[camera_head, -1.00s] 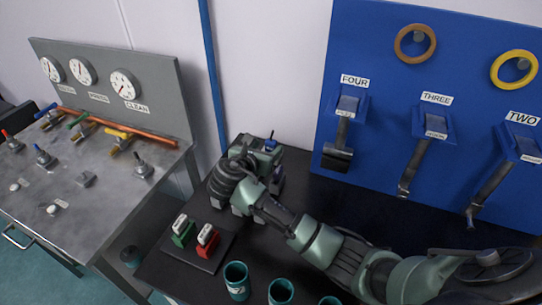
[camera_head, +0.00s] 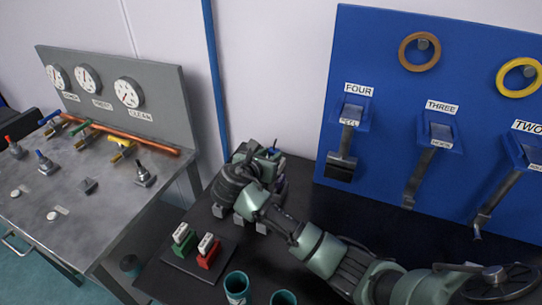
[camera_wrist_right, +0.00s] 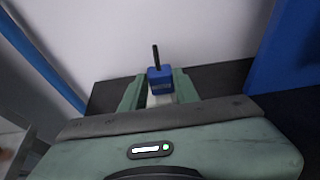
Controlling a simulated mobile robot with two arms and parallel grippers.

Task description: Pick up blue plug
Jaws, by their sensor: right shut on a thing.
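The blue plug (camera_wrist_right: 160,82) stands upright between the fingers of my right gripper in the right wrist view, with a thin dark stem on top. In the head view only a small bit of the blue plug (camera_head: 273,151) shows past the hand. My right gripper (camera_head: 268,163) is shut on the plug near the back left of the black table. The plug's lower part is hidden, so I cannot tell whether it touches the table. My left gripper is not in view.
A green plug (camera_head: 184,243) and a red plug (camera_head: 208,256) stand on a dark base (camera_head: 176,260) in front. Teal cups (camera_head: 236,284) stand at the front edge. A blue panel (camera_head: 395,60) with hooks rises behind, and a grey bench (camera_head: 110,205) stands left.

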